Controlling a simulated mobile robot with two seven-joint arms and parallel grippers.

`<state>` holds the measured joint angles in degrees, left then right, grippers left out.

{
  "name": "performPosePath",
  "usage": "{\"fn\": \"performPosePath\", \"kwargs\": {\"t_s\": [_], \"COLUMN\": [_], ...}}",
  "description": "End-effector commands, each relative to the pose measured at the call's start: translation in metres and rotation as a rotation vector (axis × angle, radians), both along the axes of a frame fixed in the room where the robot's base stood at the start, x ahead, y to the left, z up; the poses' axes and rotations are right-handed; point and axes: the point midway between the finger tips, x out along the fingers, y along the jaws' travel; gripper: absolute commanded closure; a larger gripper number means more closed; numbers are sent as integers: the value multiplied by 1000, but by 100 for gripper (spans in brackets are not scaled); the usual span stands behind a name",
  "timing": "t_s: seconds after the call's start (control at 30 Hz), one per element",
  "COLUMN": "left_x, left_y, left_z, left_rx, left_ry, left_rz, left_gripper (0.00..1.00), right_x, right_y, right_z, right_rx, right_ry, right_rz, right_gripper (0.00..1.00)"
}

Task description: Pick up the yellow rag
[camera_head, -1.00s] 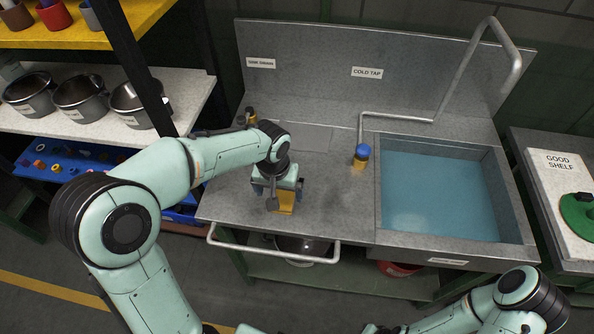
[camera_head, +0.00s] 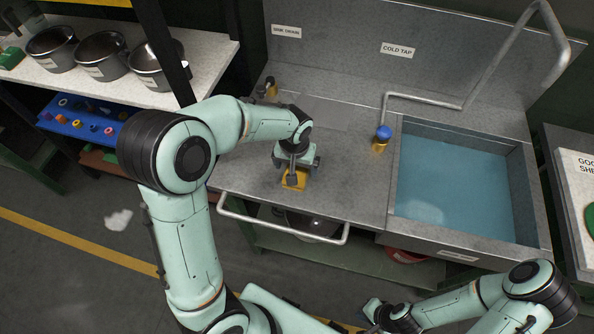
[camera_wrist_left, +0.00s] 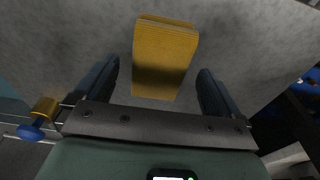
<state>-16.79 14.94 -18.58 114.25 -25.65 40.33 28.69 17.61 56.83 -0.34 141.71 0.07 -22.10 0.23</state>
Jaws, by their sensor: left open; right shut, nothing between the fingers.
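The yellow rag (camera_head: 292,181) is a folded block lying on the grey sink counter, left of the basin and close to the front edge. In the left wrist view the rag (camera_wrist_left: 163,58) lies between the two dark fingers, with a gap on each side. My left gripper (camera_head: 296,174) is directly over it, pointing down and open; its hand hides part of the rag in the head view. The left gripper's fingers also show in the wrist view (camera_wrist_left: 157,75). My right gripper (camera_head: 371,309) is low at the bottom edge, away from the counter, shut and empty; its fingertips are hard to make out.
A rail handle (camera_head: 285,232) runs along the counter's front. The water-filled basin (camera_head: 528,215) is to the right, with a blue-topped cold tap knob (camera_head: 383,134) beside it. A shelf (camera_head: 205,65) with metal pots stands at left. Counter around the rag is mostly clear.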

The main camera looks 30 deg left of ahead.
Motion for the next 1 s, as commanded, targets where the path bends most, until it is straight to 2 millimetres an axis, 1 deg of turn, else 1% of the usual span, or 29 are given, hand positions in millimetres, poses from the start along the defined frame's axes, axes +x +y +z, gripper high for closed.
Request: {"fn": "performPosePath", "kwargs": {"t_s": [0.03, 0.1, 0.2, 0.47, 0.57, 0.6, 0.63, 0.67, 1.0], "left_x": [2, 4, 5, 5, 5, 5, 5, 5, 6], "left_y": [1, 1, 1, 1, 1, 1, 1, 1, 1], "left_z": [-7, -18, -27, -29, -29, -29, -29, -29, -26], "left_rx": [1, 1, 1, 0, -1, -1, -1, 0, -1], "left_ry": [3, 3, 1, 0, 0, 0, 0, 0, -2], "left_rz": [0, 0, 0, 0, 1, 1, 1, 1, 1], "left_gripper": [2, 2, 2, 2, 31, 44, 54, 57, 58], "right_x": [3, 3, 3, 2, 2, 2, 2, 2, 3], "right_y": [0, 0, 0, 0, 0, 0, 0, 0, 0], "right_z": [3, 3, 3, 2, 2, 2, 2, 2, 3], "right_rx": [0, 0, 0, 0, 0, 0, 0, 0, 0], "right_ry": [-3, -3, -3, -2, -3, -3, -3, -3, -3], "right_rz": [0, 0, 0, 0, 0, 0, 0, 0, 0], "right_gripper": [100, 100, 100, 100, 100, 100, 100, 100, 100]}}
